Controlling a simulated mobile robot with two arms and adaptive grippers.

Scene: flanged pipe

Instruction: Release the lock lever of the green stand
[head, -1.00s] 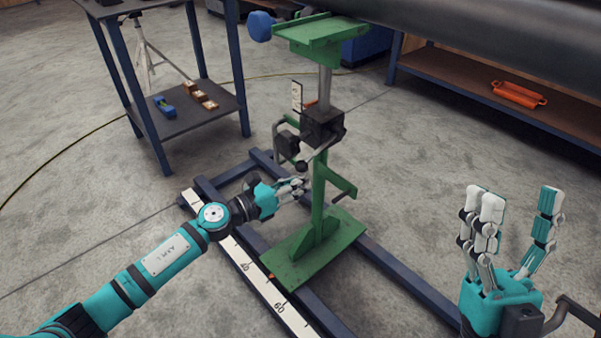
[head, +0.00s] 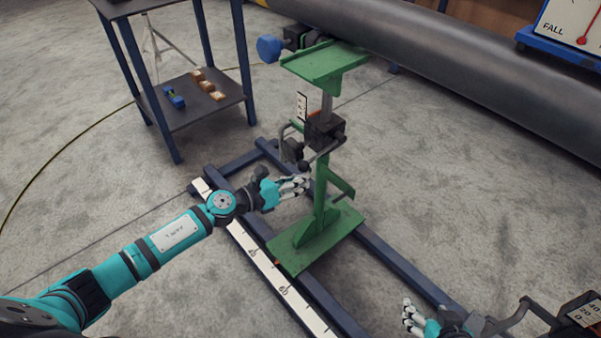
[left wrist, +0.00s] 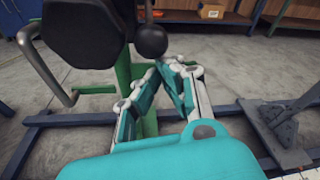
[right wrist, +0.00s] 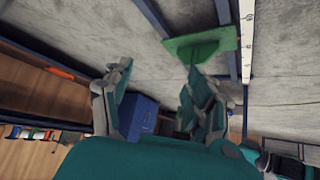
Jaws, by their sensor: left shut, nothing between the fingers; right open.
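The green stand (head: 318,215) stands upright on its green base plate, with a black clamp block (head: 325,131) on its post. A lever with a black ball knob (head: 303,167) slants down to the left from the block. The knob also shows in the left wrist view (left wrist: 151,40). My left gripper (head: 304,183) is shut and empty just below the knob. In the left wrist view its fingertips (left wrist: 168,64) meet under the knob, seemingly apart from it. My right gripper (right wrist: 158,72) is open and empty; in the head view it shows only partly at the bottom edge.
The stand is on dark blue floor rails (head: 395,265) beside a white scale strip (head: 262,270). A large grey pipe (head: 470,70) runs behind. A blue-legged shelf table (head: 190,100) stands back left.

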